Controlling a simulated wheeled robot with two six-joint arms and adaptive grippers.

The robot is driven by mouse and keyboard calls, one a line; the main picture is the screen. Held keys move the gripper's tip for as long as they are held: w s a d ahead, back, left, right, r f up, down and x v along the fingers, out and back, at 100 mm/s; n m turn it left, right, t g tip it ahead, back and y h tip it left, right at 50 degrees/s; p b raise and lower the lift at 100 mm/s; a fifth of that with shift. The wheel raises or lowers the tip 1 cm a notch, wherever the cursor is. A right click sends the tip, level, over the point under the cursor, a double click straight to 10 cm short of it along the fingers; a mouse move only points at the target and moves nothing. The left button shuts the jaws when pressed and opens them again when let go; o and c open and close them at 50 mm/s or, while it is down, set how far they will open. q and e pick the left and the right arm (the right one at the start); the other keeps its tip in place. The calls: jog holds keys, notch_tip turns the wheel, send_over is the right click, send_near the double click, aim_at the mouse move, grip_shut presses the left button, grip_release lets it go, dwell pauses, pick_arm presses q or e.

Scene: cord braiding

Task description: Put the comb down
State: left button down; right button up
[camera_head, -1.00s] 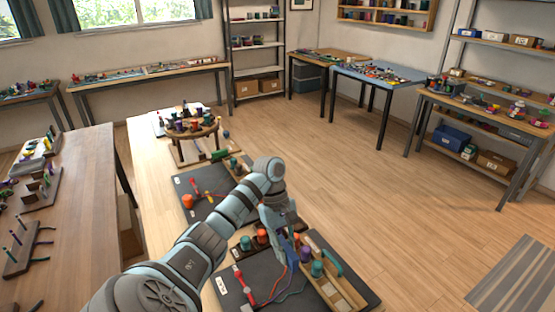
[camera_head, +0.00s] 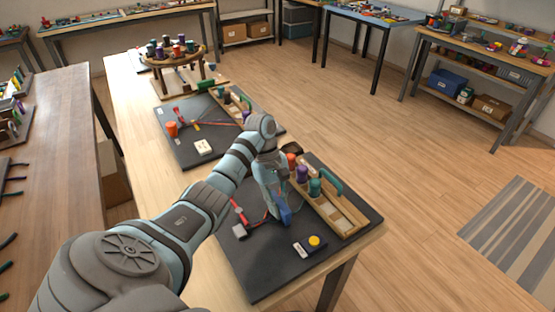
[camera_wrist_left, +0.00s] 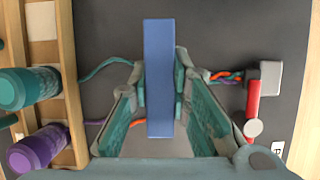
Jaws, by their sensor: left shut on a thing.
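A blue comb (camera_head: 285,214) shows as a plain blue bar in the left wrist view (camera_wrist_left: 158,70). My left gripper (camera_head: 278,198) is shut on it, with a finger on each side of the bar. The comb is over the dark mat (camera_head: 262,272); I cannot tell whether it touches the mat. Cords pass behind the gripper to a red-handled clamp (camera_wrist_left: 252,105), which also shows in the head view (camera_head: 239,212). My right gripper is not in view.
A wooden rack (camera_head: 347,222) with a green handle (camera_head: 332,183) lies along the mat's right side. A yellow button (camera_head: 314,241) is near the front. A second mat (camera_head: 190,150) and a round bobbin stand (camera_head: 176,57) are farther back. The mat's front left is clear.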

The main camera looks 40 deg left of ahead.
pick_arm(q)
jog(key=c, duration=1.5)
grip_release()
jog(key=shift+f, duration=0.15)
jog(key=p+v, duration=0.8)
jog(key=v, duration=0.4)
jog(key=shift+r+p, duration=0.25)
jog(key=shift+p, duration=0.05)
jog(key=shift+w+f, duration=0.1)
